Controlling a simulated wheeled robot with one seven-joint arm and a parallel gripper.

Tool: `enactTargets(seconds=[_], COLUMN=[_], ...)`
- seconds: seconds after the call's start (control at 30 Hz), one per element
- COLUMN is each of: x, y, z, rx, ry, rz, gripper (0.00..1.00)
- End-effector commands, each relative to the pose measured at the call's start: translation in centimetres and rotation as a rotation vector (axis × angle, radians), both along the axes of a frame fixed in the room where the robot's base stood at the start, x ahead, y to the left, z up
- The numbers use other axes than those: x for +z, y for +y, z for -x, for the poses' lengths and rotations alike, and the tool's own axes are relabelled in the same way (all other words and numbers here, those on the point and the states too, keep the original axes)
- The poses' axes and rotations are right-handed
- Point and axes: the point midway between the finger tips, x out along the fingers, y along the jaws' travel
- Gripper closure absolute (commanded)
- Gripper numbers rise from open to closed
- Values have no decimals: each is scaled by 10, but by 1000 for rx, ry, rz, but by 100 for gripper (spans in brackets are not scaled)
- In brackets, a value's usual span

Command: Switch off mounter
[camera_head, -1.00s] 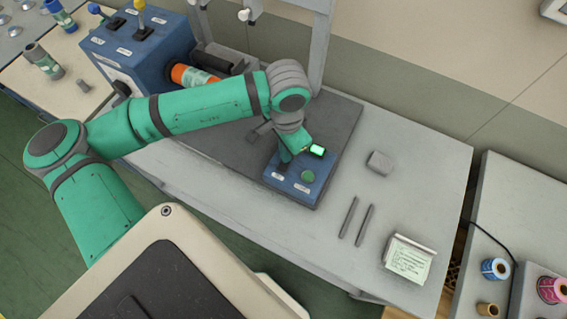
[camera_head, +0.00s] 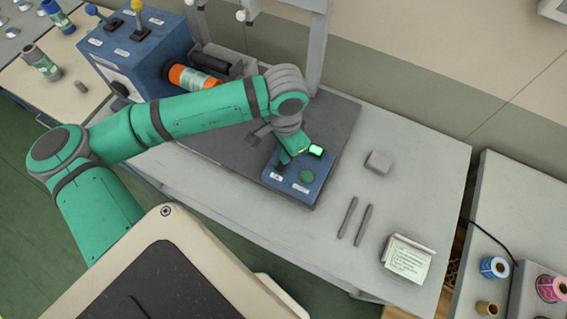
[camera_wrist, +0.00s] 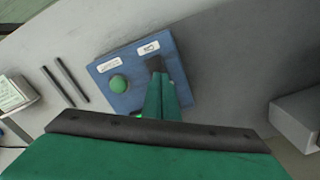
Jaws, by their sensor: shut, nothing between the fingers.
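The blue control panel (camera_head: 296,192) sits at the near right corner of the dark machine base. It carries a round green button (camera_head: 306,176), a lit green lamp (camera_head: 315,151) and a dark switch (camera_head: 281,168). My gripper (camera_head: 284,158) is shut and empty, over the switch side of the panel. In the wrist view the panel (camera_wrist: 108,72) shows the green button (camera_wrist: 119,84) left of my fingers. There, my fingertips (camera_wrist: 158,76) are right at the dark switch (camera_wrist: 154,63), partly covering it. Whether they touch it, I cannot tell. The lamp is mostly hidden there.
A blue lever box (camera_head: 140,55) and an orange roll (camera_head: 190,77) stand at the back left. Upright grey posts (camera_head: 318,50) rise behind.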

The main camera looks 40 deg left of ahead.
Motion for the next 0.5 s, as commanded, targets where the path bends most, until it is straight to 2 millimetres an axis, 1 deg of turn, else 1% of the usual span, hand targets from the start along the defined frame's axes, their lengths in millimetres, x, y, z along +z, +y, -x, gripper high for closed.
enactTargets(seconds=[0.33,0.5], x=[-3,4], y=[-2,-2], z=[-1,-2], rx=[-6,-7], ry=[1,-1], rz=[0,-1], gripper=[100,100])
